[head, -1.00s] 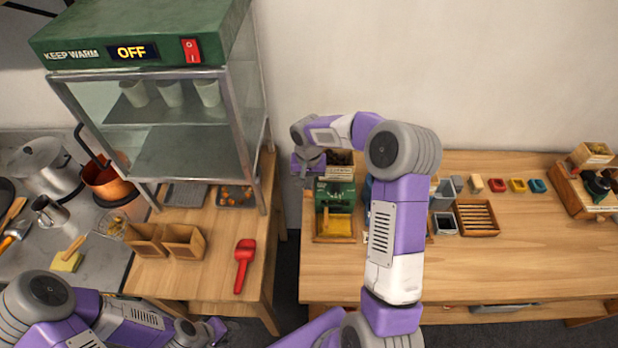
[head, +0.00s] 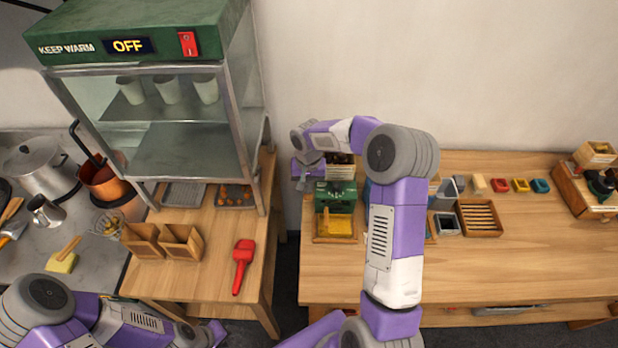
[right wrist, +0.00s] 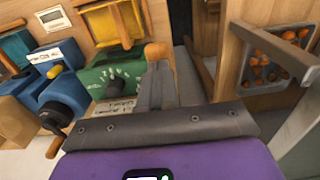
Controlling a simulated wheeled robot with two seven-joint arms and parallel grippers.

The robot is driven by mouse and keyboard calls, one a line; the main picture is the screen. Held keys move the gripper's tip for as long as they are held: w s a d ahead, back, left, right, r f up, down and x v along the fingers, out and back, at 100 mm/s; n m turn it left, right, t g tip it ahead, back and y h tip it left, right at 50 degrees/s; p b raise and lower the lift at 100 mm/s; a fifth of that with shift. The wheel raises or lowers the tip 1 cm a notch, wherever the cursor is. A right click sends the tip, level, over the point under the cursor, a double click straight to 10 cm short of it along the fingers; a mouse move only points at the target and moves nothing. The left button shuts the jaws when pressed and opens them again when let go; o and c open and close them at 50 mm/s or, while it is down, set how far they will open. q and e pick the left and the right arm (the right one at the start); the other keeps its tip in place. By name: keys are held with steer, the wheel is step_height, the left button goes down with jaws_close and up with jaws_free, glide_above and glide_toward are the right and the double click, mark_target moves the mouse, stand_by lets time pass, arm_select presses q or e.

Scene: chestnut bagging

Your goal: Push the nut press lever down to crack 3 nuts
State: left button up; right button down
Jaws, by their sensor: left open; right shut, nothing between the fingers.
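The green nut press (head: 335,197) stands at the left end of the right-hand table and is partly hidden by my right arm. In the right wrist view, a green body with a black dial (right wrist: 116,82) shows, with a wooden lever handle (right wrist: 158,50) at its right side. My right gripper (head: 303,184) is shut and empty beside the press. Its fingers in the right wrist view (right wrist: 157,80) are right by the handle; I cannot tell if they touch it. My left gripper (head: 216,331) is open, low at the left, away from the press. No nuts inside the press can be made out.
A yellow-bottomed wooden tray (head: 335,238) sits in front of the press. A tray of orange-brown nuts (head: 235,205) lies under the warmer (head: 150,140). A red scoop (head: 243,262) and wooden boxes (head: 181,255) lie on the left table. The right table's front is clear.

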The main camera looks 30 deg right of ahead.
steer(key=shift+s+f+b, duration=0.1)
steer(key=shift+f+b, duration=0.5)
steer(key=shift+f, duration=0.35)
steer(key=shift+s+a+f+b, duration=0.1)
steer(key=shift+f+b, duration=0.9)
steer(key=shift+f, duration=0.1)
steer(key=shift+s+a+f+b, duration=0.1)
steer(key=shift+s+f+b, duration=0.1)
steer(key=shift+f+b, duration=0.85)
steer(key=shift+f, duration=0.1)
steer(key=r+p, duration=0.2)
steer(key=r, duration=0.1)
steer(key=r+p, duration=0.2)
steer(key=r, duration=0.1)
steer(key=r+p, duration=0.2)
steer(key=r, duration=0.1)
steer(key=shift+w+d, duration=0.2)
steer(key=shift+w, duration=0.2)
steer(key=shift+f, duration=0.1)
